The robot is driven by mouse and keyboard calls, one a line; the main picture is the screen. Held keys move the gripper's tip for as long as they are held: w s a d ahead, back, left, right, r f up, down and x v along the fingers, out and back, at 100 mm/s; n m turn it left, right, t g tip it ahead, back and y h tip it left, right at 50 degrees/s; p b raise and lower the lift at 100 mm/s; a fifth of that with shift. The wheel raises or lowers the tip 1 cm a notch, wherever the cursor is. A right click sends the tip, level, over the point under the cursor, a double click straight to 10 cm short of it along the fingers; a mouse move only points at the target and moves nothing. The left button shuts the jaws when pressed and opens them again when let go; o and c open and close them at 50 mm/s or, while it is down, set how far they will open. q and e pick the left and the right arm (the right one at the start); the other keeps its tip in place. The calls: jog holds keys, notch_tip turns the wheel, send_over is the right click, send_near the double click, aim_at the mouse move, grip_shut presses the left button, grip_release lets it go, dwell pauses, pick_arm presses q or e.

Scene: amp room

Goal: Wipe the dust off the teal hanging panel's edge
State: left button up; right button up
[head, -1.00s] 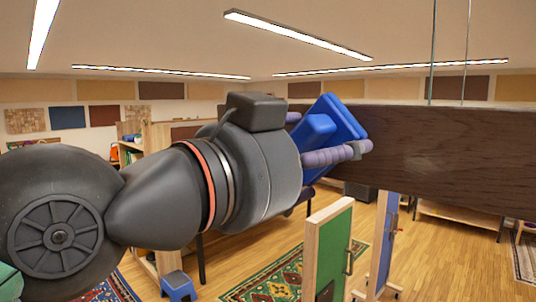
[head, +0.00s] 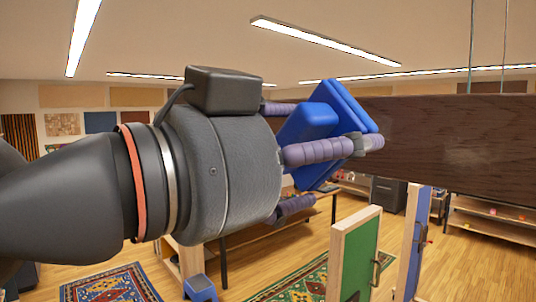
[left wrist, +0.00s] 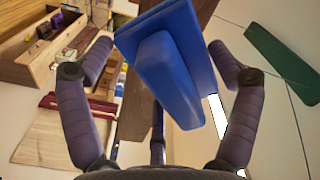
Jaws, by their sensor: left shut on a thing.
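My left gripper (head: 325,150), with purple segmented fingers, is shut on a blue wiping block (head: 309,122) with a flat blue pad. The block also shows between the fingers in the left wrist view (left wrist: 172,75). In the head view the pad is at the near left of a dark brown hanging panel (head: 450,150) on two thin wires; I cannot tell whether they touch. A dark green-teal panel (left wrist: 284,62) with thin lines by it shows at the right of the left wrist view, apart from the block. I cannot make out dust on its edge. My right gripper is out of view.
A green door-like board (head: 360,258) and a blue one (head: 418,235) stand below the brown panel. Shelves (head: 495,225) line the back right. Rugs (head: 108,284) and a small blue stool (head: 199,288) are on the wooden floor.

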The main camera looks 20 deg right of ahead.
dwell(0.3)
pick_arm(q)
jog(key=shift+b+v, duration=0.35)
jog(key=shift+v, duration=1.2)
